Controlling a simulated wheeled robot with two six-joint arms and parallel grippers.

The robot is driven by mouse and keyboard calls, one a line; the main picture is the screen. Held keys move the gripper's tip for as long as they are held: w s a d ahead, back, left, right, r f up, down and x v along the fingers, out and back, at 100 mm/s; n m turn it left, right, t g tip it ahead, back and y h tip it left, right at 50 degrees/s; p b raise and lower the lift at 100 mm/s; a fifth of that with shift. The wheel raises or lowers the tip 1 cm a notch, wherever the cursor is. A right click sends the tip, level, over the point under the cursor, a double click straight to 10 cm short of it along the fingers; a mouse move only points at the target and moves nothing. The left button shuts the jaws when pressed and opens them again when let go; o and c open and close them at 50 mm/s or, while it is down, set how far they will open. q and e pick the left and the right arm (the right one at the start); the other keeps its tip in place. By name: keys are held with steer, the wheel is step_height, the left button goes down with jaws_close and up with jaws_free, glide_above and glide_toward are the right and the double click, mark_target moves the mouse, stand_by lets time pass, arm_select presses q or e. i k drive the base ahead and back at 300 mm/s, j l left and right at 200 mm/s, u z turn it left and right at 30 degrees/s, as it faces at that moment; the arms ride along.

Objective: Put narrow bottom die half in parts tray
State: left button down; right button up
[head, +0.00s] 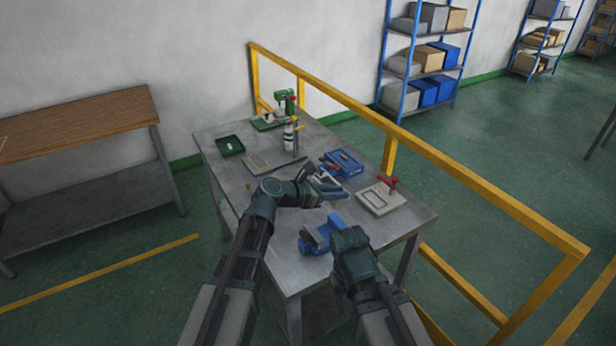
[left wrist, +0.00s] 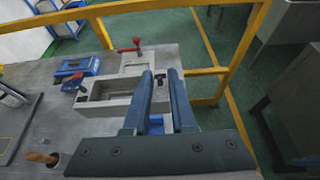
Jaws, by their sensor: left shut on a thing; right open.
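My left gripper (head: 322,190) is shut on a grey, box-like die half, held over the middle of the table. In the left wrist view the die half (left wrist: 112,92) shows an open rectangular cavity. The fingers (left wrist: 166,100) are at its right end, one on each side of the end wall. In the head view the arm and gripper partly hide it. A blue tray (head: 353,170) with tools or parts lies beyond my left gripper. My right gripper (head: 341,298) is open and low near the table's front edge.
A blue vise (head: 312,241) stands near the front edge. A pale fixture with a red handle (head: 381,199) is at the right. A flat mat (head: 262,160), a bottle (head: 288,137) and a green press (head: 285,103) stand further back. A yellow rail (head: 400,135) runs behind the table.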

mark_target(230, 148)
steer(key=j, duration=0.65)
steer(key=i+j, duration=0.15)
steer(key=j, duration=0.55)
steer(key=i+j, duration=0.2)
steer(key=j, duration=0.2)
steer(key=i+j, duration=0.2)
steer(key=j, duration=0.2)
steer(key=i+j, duration=0.15)
steer(key=j, duration=0.25)
steer(key=i+l, duration=0.1)
steer(key=i, duration=0.6)
